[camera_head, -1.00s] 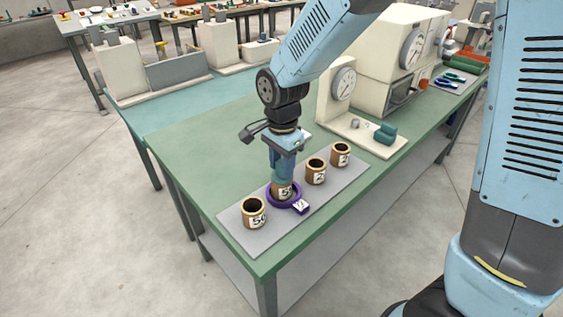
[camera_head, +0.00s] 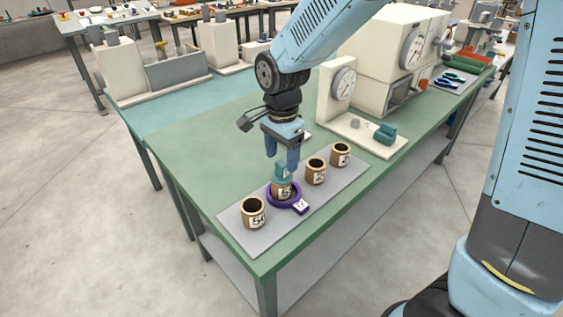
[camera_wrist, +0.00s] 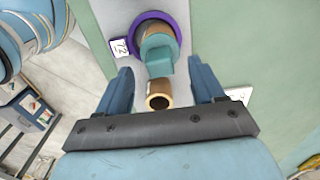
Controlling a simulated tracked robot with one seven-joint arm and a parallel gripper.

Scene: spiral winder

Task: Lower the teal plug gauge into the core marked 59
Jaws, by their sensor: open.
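The teal plug gauge (camera_head: 281,171) stands upright in the mouth of a brown core (camera_head: 275,189), its teal top showing above the rim. That core's label begins with 5; the second digit is hard to read. A purple ring (camera_head: 270,200) with a white tag lies around the core's foot. My gripper (camera_head: 282,159) is open just above the gauge, its fingers apart and clear of it. In the wrist view the teal gauge (camera_wrist: 157,49) shows beyond and between the open fingers, inside the purple ring (camera_wrist: 181,30).
A core (camera_head: 253,213) labelled with a 5 and an unclear digit stands front left. Two more cores (camera_head: 316,172) (camera_head: 341,155) stand to the right on the grey plate (camera_head: 233,223). A dial stand (camera_head: 336,95) with a teal block is behind them.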

